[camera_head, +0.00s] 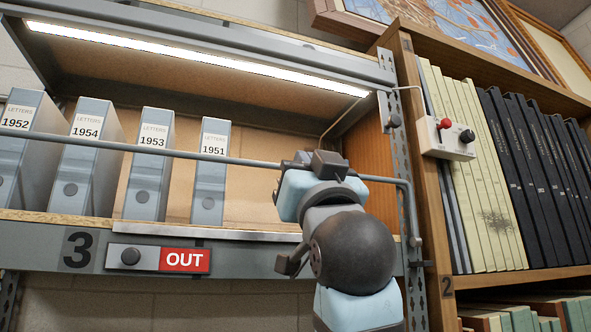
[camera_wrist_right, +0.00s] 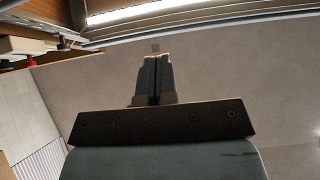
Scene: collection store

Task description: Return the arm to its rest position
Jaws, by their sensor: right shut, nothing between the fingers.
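My right arm (camera_head: 352,252) rises from the bottom of the head view in front of the shelf bay, right of the binders. Its hand end with the right gripper (camera_head: 325,162) is at the level of the grey rail, and the fingers are hard to make out there. In the right wrist view the two fingers of the right gripper (camera_wrist_right: 155,60) are pressed together and empty, with a plain pale surface behind them. My left gripper is in neither view.
Several grey letter binders (camera_head: 150,165) stand on the lit shelf behind a grey rail (camera_head: 230,160). Below is a red OUT sign (camera_head: 185,260). At right, a wooden bookcase (camera_head: 425,190) carries a switch box (camera_head: 442,140) with red and black knobs, near my arm.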

